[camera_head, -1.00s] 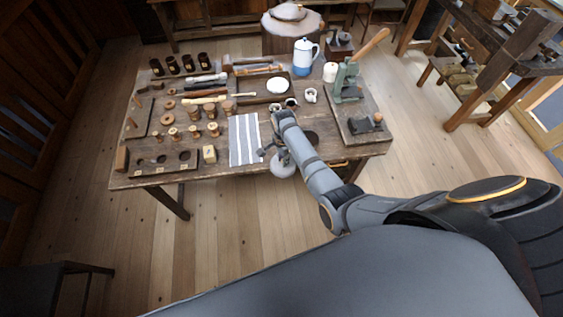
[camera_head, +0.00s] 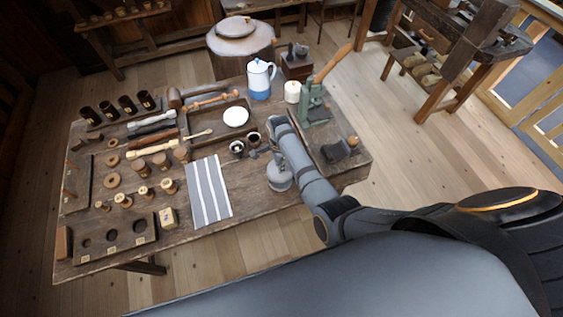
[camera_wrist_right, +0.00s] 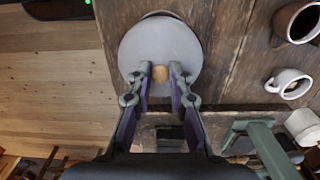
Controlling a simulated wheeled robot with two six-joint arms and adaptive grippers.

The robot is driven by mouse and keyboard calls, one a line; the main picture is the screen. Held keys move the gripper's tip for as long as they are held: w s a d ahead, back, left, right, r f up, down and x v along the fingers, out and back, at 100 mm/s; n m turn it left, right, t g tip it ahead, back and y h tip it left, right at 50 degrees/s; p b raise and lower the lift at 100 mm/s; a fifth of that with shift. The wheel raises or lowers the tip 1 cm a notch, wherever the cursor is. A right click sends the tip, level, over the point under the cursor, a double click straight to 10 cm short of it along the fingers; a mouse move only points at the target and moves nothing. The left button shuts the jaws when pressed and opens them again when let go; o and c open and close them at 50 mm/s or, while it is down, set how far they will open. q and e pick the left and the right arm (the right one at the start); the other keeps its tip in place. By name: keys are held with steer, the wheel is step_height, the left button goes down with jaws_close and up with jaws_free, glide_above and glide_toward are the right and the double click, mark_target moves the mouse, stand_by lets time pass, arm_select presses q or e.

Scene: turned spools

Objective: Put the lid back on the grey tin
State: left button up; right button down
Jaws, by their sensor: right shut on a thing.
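The lid (camera_wrist_right: 160,40) is a pale grey disc with a small wooden knob (camera_wrist_right: 160,75). My right gripper (camera_wrist_right: 160,70) is shut on the knob, one finger on each side. In the head view the lid (camera_head: 280,180) hangs below my right gripper (camera_head: 271,158), over the table's near side, right of the striped cloth. A dark brownish curved edge shows just past the lid in the wrist view; it may be the tin, which is otherwise hidden. I cannot tell whether the lid touches it. My left gripper is not in view.
Two mugs (camera_wrist_right: 289,83) (camera_wrist_right: 297,22) stand close on the right in the wrist view. The striped cloth (camera_head: 208,190) lies left of the lid. Wooden spools and a holed block (camera_head: 115,240) fill the left side.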

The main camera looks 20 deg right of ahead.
steer(key=shift+s, duration=0.1)
steer(key=shift+f+b, duration=0.3)
step_height(320, 180, down, 4)
steer(key=b, duration=0.4)
steer(key=shift+f+b, duration=0.1)
steer(key=shift+b, duration=0.2)
steer(key=shift+f+b, duration=0.35)
steer(key=shift+f, duration=0.3)
steer(key=shift+w+f, duration=0.2)
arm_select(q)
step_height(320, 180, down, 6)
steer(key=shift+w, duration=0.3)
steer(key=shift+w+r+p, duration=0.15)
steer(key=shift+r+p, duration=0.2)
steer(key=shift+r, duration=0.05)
arm_select(e)
steer(key=shift+r, duration=0.1)
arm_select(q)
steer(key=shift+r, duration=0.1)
arm_select(e)
steer(key=shift+f, duration=0.2)
arm_select(q)
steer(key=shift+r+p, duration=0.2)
steer(key=shift+p, duration=0.15)
